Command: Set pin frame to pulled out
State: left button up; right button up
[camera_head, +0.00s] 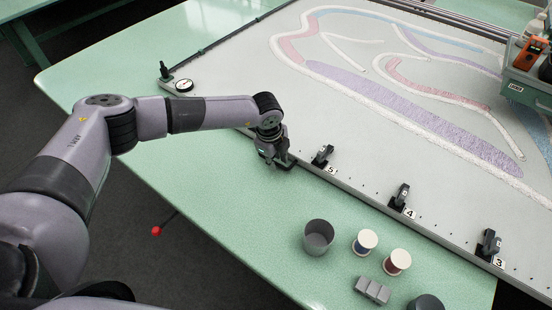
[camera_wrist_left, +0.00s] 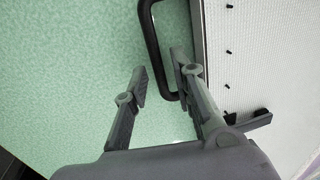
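The pin frame (camera_head: 350,170) is a large pale panel with a tufted pattern, lying on the green table. Its near edge carries small pins and black clamps. In the left wrist view the frame (camera_wrist_left: 265,60) fills the right side, and a black bar handle (camera_wrist_left: 153,40) stands out from its edge. My left gripper (camera_head: 280,160) is at the frame's near edge, beside clamp 5. In the left wrist view its fingers (camera_wrist_left: 160,82) are apart, with the handle's lower end between them, closer to the right finger; contact cannot be told. The handle is hidden in the head view.
Black clamps (camera_head: 400,198) with number tags line the near edge. A green toolbox (camera_head: 525,85) is at the far right. Table left of my gripper is clear.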

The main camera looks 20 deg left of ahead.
pick_arm(q)
grip_shut()
dwell(0.6)
